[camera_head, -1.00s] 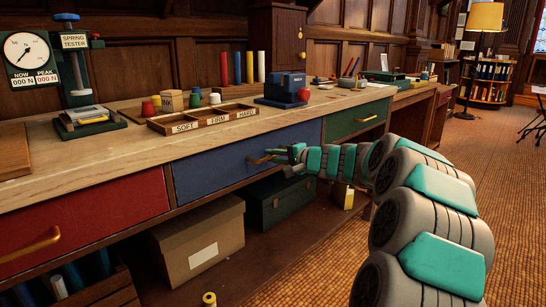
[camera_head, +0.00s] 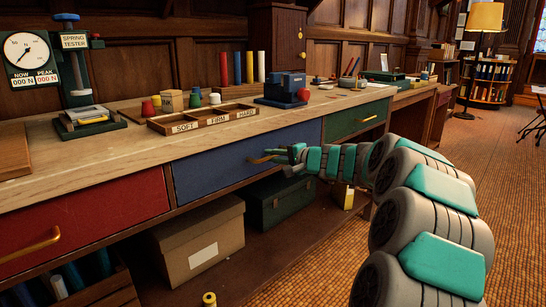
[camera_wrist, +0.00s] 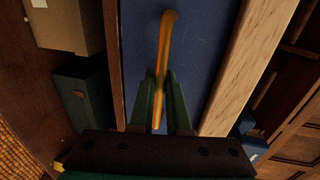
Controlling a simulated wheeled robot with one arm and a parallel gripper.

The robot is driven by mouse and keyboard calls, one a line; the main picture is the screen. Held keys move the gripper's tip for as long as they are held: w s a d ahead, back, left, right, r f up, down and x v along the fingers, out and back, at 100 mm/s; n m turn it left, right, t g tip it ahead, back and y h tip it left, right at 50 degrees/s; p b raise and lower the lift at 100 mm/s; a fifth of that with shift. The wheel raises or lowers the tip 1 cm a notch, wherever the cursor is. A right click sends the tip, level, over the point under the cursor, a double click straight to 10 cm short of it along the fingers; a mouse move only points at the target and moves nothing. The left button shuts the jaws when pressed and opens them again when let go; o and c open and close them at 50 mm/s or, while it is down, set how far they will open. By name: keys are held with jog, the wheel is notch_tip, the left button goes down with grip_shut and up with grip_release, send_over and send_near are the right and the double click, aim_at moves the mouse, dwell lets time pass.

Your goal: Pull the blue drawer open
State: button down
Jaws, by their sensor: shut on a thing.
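The blue drawer (camera_head: 225,165) sits in the bench front between the red and green drawers. Its front looks flush or nearly flush with them. Its brass handle (camera_head: 258,160) is at the middle of the front; in the wrist view the handle (camera_wrist: 167,40) runs up from between the fingers. My gripper (camera_head: 283,156) reaches in from the right and is shut on the handle; in the wrist view its two green fingers (camera_wrist: 160,88) lie on either side of the bar.
A red drawer (camera_head: 90,215) is at the left and a green drawer (camera_head: 355,119) at the right. A cardboard box (camera_head: 198,240) and a dark green box (camera_head: 278,200) stand on the shelf below. The sorting tray (camera_head: 203,119) is on the benchtop. The floor in front looks clear.

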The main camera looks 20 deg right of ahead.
jog(key=f+b+v, duration=0.3)
jog(key=f+v, duration=0.1)
jog(key=v, duration=1.4)
jog(key=s+f+b+v, duration=0.1)
jog(key=f+b+v, duration=0.2)
jog(key=v, duration=1.6)
jog(key=shift+s+d+f+b, duration=0.2)
jog(key=shift+s+f+b, duration=0.15)
jog(key=shift+f+b, duration=0.1)
jog(key=c, duration=0.9)
grip_release()
jog(key=shift+r, duration=0.1)
jog(key=v, duration=0.7)
jog(key=shift+s, duration=0.4)
jog(key=shift+d, duration=0.1)
